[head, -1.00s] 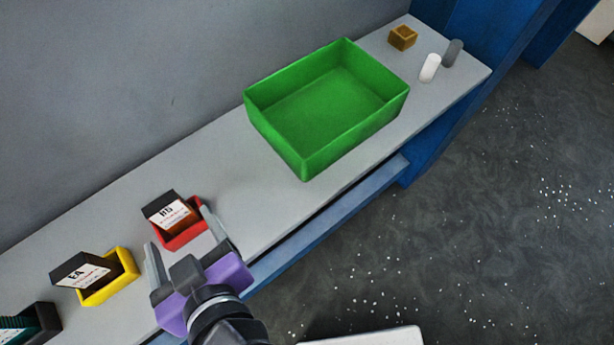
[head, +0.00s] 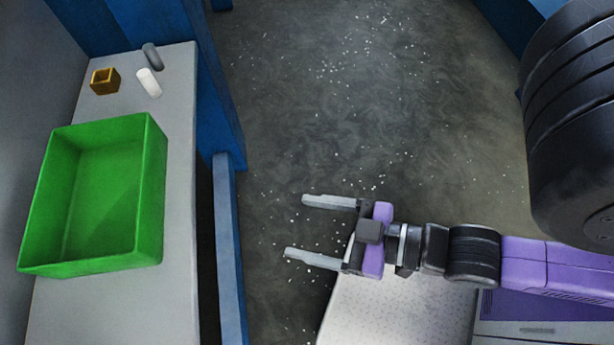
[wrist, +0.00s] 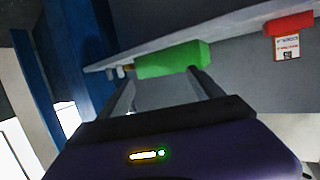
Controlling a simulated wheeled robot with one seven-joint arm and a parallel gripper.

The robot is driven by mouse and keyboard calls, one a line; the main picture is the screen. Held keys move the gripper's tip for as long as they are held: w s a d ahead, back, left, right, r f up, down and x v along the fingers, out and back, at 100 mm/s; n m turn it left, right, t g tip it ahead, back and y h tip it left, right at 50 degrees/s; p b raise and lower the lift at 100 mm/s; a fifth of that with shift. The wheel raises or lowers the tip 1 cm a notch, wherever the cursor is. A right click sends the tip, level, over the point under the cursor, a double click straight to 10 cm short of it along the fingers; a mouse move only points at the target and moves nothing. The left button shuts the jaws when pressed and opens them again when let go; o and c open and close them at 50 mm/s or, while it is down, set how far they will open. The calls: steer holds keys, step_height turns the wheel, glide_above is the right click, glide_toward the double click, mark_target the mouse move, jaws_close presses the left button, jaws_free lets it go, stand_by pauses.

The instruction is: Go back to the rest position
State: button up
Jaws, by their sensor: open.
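My gripper (head: 308,229) is open and empty in the head view. It hangs over the dark floor to the right of the grey shelf (head: 172,290), its fingers pointing left toward the shelf and apart from it. In the wrist view the two fingers (wrist: 160,85) are spread, with nothing between them, and the shelf and green bin show beyond them. The purple and black arm links on the right of the head view are mine.
A green bin (head: 150,190) stands on the shelf, empty. Behind it are a small brown open box (head: 104,82), a white cylinder (head: 149,83) and a grey cylinder (head: 152,56). A blue rail (head: 229,260) runs along the shelf. The speckled floor (head: 330,110) is open. A red holder (wrist: 290,24) shows in the wrist view.

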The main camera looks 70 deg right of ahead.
steer(key=shift+s+d+r+m+h, duration=0.3)
steer(key=shift+s+d+r, duration=0.15)
steer(key=shift+s, duration=0.15)
steer(key=shift+s+d+r+m+h, duration=0.2)
steer(key=shift+s+d+r+h, duration=0.15)
steer(key=shift+s+d, duration=0.15)
